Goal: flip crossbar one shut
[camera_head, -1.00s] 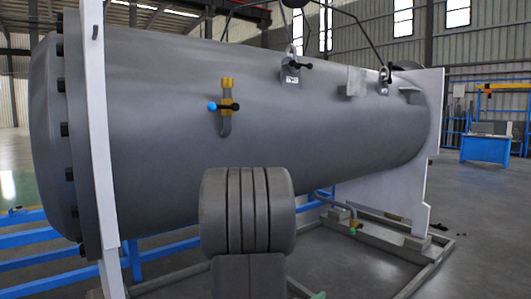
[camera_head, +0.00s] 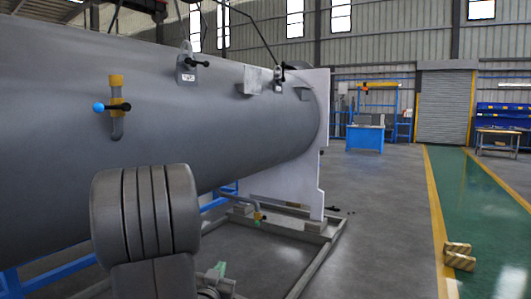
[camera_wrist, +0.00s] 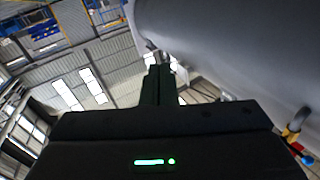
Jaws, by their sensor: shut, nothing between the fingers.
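The grey flanged shell (camera_head: 210,100) lies on its side across the left of the head view. A small plate with a black bar handle (camera_head: 197,64) stands on its upper side. Another black handle (camera_head: 285,72) is farther along. A valve with a yellow cap and blue-tipped black lever (camera_head: 114,106) is on the near flank. I cannot tell which handle is crossbar one; the plate's label is unreadable. In the wrist view my gripper (camera_wrist: 159,72) is shut and empty beside the shell (camera_wrist: 220,50). The yellow and blue valve (camera_wrist: 292,131) is at its right edge.
A white support plate (camera_head: 285,180) and grey floor frame (camera_head: 318,238) hold the shell's far end. A blue cabinet (camera_head: 365,138) stands behind.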

